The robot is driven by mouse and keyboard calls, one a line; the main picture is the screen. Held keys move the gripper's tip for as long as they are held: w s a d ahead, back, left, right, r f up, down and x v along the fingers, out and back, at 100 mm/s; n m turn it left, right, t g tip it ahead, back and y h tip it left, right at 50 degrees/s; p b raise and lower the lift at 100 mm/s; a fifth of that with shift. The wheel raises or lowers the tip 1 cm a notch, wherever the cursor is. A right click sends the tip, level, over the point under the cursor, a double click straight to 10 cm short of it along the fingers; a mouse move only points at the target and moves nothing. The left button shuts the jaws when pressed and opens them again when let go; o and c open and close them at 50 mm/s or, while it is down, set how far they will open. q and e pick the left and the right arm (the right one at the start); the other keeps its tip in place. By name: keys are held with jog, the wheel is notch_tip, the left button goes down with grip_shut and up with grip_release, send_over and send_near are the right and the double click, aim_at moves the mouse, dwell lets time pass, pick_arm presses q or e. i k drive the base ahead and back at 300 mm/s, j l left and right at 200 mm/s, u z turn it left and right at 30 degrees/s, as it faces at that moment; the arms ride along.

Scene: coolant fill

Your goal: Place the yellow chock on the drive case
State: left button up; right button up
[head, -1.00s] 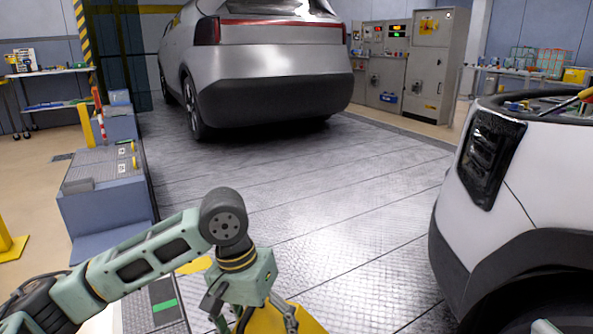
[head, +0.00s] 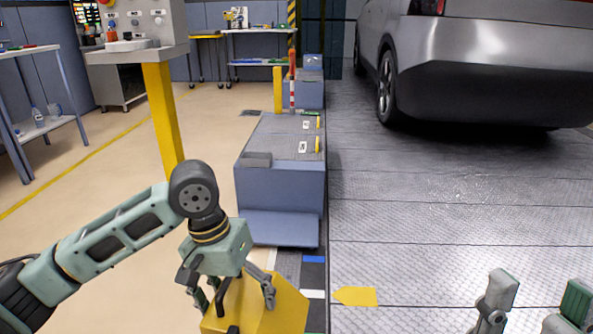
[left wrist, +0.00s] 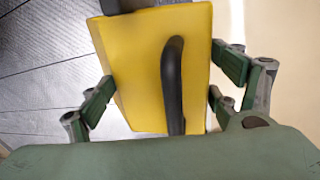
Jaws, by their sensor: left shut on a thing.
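The yellow chock (head: 285,307) has a black handle and is held in my left gripper (head: 232,288), low in the head view. In the left wrist view the chock (left wrist: 140,75) lies between the two fingers, with its black handle running lengthwise. Its lower part is cut off in the head view. A long blue-grey case (head: 280,190), which I take as the drive case, stands along the plated floor's left edge, ahead and slightly right of the left gripper. It has a grey top and a lower front step. My right gripper (head: 533,312) is open and empty at the bottom right.
A grey car (head: 480,70) stands at the back right. A yellow-legged table (head: 162,115) and a workbench (head: 30,100) are at the left. A yellow marking (head: 355,296) lies on the plated floor. The beige floor left of the case is clear.

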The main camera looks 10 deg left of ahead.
aim_at(298, 232)
jog(key=i+u, duration=0.1)
jog(key=i, duration=0.8)
jog(key=i+u, duration=0.1)
jog(key=i, duration=0.75)
jog(key=i+l+u, duration=0.1)
jog(key=i, duration=0.8)
